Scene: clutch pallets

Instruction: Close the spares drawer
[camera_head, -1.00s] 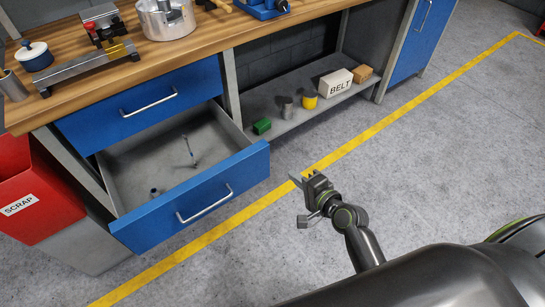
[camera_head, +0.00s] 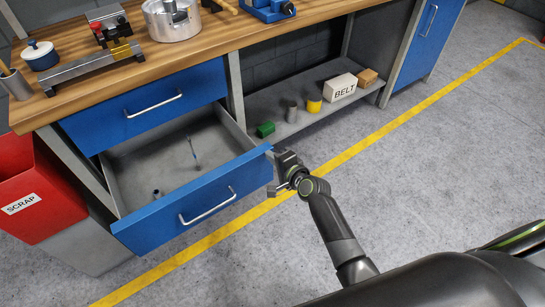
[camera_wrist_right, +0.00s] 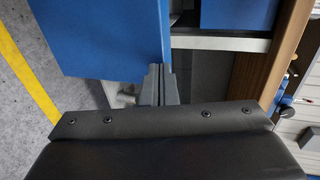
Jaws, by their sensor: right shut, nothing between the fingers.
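The spares drawer (camera_head: 190,207), the lower one in the bench, stands open, with its blue front and silver handle pulled out. Its grey inside holds a thin rod-like part (camera_head: 193,152) and a small dark piece (camera_head: 156,192). My right gripper (camera_head: 273,160) is shut and empty at the right end of the drawer front. In the right wrist view its fingertips (camera_wrist_right: 158,73) are at the edge of the blue front (camera_wrist_right: 100,38); I cannot tell whether they touch it. My left gripper is out of view.
The upper blue drawer (camera_head: 145,106) is shut. A red scrap bin (camera_head: 35,190) stands left of the drawer. A low shelf (camera_head: 300,120) to the right holds a belt box (camera_head: 339,88) and small parts. The floor in front is clear.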

